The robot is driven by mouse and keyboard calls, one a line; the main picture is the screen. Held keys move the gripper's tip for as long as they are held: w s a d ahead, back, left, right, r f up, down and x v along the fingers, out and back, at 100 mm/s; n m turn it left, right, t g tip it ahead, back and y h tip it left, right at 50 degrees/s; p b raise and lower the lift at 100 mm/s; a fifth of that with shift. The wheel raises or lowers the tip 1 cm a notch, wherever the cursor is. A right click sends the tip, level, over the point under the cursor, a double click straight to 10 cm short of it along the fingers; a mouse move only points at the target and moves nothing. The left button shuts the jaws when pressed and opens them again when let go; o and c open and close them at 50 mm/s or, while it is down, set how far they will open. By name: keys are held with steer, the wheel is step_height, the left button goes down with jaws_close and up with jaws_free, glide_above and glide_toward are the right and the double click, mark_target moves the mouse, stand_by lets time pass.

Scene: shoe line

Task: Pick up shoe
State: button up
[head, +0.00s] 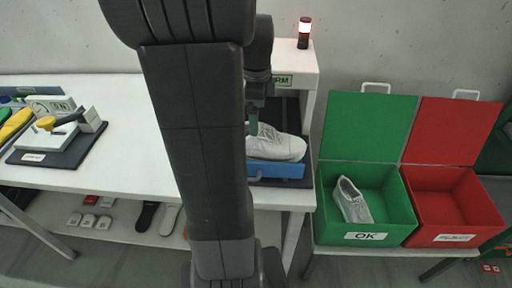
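A light grey-white shoe (280,147) sits on a blue support (276,169) at the right end of the white table. Its toe points right, and its left part is partly hidden by my arm. My gripper (254,125) is at the shoe's left part, with a green finger showing there. My arm hides much of the gripper, so whether it is open or shut on the shoe cannot be seen. Another white shoe (353,200) lies in the green OK box (399,213).
An open red box (438,220) stands right of the green one, both lids raised behind. A white housing (290,62) with a lit red-white lamp (304,33) stands behind the shoe. A dark fixture board (62,150) lies on the left table. Shoe parts lie on the lower shelf (120,212).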

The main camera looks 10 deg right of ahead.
mark_target(258, 140)
step_height(258, 140, down, 4)
steer(key=shift+d+f, duration=0.1)
steer(key=shift+w+f+p, duration=0.15)
steer(key=shift+f+p, duration=0.15)
steer(key=shift+f, duration=2.45)
steer(key=shift+r, duration=0.1)
steer(key=c, duration=1.2)
